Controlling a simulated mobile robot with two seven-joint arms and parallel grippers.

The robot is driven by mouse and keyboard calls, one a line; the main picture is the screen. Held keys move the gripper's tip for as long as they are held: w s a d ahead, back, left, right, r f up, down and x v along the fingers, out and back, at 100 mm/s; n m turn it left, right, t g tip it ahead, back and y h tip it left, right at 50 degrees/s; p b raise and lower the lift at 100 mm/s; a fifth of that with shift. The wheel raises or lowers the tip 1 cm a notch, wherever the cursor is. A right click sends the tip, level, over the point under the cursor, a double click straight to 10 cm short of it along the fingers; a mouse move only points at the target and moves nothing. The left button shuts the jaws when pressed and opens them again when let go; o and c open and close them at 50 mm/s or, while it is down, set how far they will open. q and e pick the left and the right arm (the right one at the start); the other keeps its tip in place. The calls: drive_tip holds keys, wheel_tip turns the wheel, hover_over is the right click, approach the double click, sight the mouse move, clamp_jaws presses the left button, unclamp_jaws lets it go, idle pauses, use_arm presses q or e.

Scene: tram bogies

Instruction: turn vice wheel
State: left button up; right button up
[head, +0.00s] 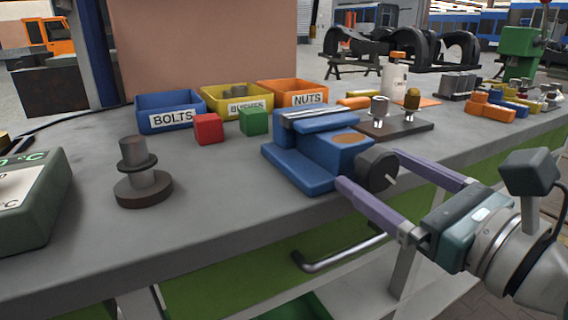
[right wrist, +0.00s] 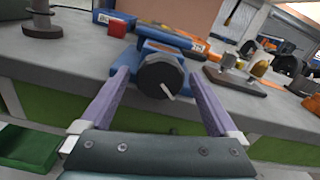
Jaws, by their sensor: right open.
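The blue vice (head: 312,150) stands on the grey bench near its front edge. Its dark round wheel (head: 378,168) faces the front right and has a small light handle. My right gripper (head: 368,168) is open, with its two purple fingers reaching toward the wheel, one on either side. In the right wrist view the wheel (right wrist: 160,76) lies between the open fingertips (right wrist: 158,80), with gaps showing on both sides. I cannot tell whether the fingertips reach past the wheel's face. My left gripper is not in view.
Blue, yellow and orange bins (head: 170,110) stand behind the vice, with a red cube (head: 208,128) and a green cube (head: 254,121) before them. A dark flanged spindle (head: 142,180) stands at left. A board with metal parts (head: 400,128) sits close right of the vice.

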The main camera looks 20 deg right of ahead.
drive_tip(key=c, duration=1.4)
